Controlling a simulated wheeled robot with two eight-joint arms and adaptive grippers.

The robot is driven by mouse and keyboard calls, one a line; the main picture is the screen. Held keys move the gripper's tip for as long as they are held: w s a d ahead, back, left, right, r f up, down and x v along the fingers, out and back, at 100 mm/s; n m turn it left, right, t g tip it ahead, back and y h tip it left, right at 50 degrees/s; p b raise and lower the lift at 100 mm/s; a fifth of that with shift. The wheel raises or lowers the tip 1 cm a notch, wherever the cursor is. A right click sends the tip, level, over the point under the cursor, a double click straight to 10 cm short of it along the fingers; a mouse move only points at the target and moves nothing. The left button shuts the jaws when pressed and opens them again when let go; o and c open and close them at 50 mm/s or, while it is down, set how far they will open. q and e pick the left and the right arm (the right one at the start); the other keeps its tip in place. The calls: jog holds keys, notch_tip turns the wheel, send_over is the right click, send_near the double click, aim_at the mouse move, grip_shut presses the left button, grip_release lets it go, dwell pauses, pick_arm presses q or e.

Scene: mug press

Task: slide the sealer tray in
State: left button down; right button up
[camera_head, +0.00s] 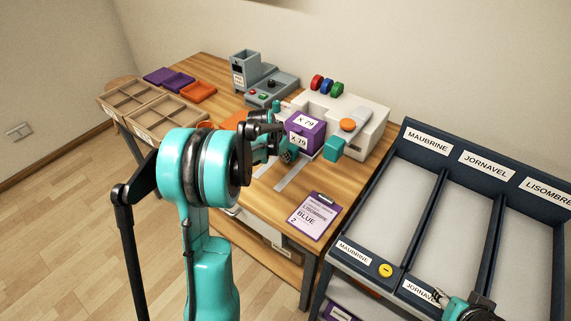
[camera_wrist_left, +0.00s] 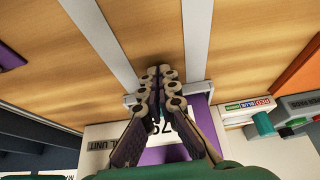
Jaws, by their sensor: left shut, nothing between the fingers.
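The white sealer (camera_head: 365,133) stands on the wooden table. A purple box (camera_head: 303,144) labelled X 79 sits at its front; in the left wrist view the box (camera_wrist_left: 203,112) is partly behind my fingers. The grey edge of the sealer tray (camera_wrist_left: 203,87) shows at the box's front, above two pale rails (camera_head: 293,175) on the table. My left gripper (camera_head: 287,154) is shut and empty, at the front of the box and tray; its fingertips (camera_wrist_left: 165,80) overlap the tray edge. I cannot tell whether they touch it. My right gripper (camera_head: 470,305) is partly cut off at the bottom right.
A clipboard (camera_head: 315,216) reading BLUE lies at the table's front right. A grey machine (camera_head: 268,85) and wooden trays (camera_head: 130,97) are at left. A dark sorting rack (camera_head: 400,190) fills the right.

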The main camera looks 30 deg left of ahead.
pick_arm(q)
jog(key=shift+s+a, duration=0.1)
jog(key=shift+s, duration=1.3)
notch_tip(320, 180, up, 9)
jog(key=p, duration=0.7)
jog(key=s+d+r+t, duration=0.1)
jog(key=s+d+r, duration=0.3)
jog(key=s+d, duration=0.4)
jog(key=s+d+r, duration=0.5)
jog(key=s+d, duration=0.2)
jog(key=d, duration=0.2)
jog(key=s+d+f+n+t, duration=0.1)
jog(key=s+d+f, duration=0.1)
jog(key=s+d, duration=0.3)
jog(key=s, duration=0.3)
jog(key=shift+s, duration=0.15)
